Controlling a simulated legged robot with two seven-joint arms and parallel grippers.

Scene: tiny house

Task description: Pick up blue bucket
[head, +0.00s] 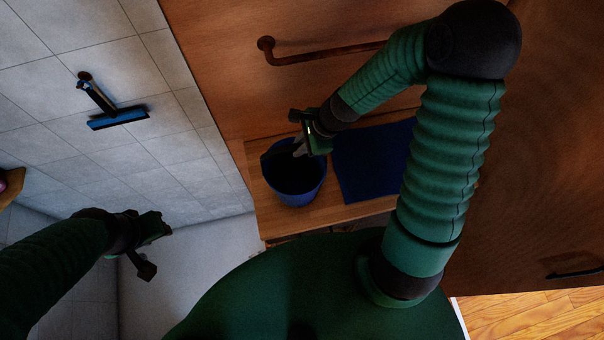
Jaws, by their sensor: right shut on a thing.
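The blue bucket (296,189) stands upright on a wooden bench (335,213) against the wood wall. My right gripper (298,150) reaches down from the right to the bucket's far rim. It is shut on the bucket at that rim; the exact contact is dark and small. My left gripper (150,250) hangs empty at the left, well apart from the bucket, over the pale floor area. Its fingers look spread apart.
A dark blue mat (372,160) lies on the bench right of the bucket. A wooden rail (325,54) is fixed to the wall above. A squeegee (118,118) hangs on the tiled wall at the left. A door handle (575,273) shows at lower right.

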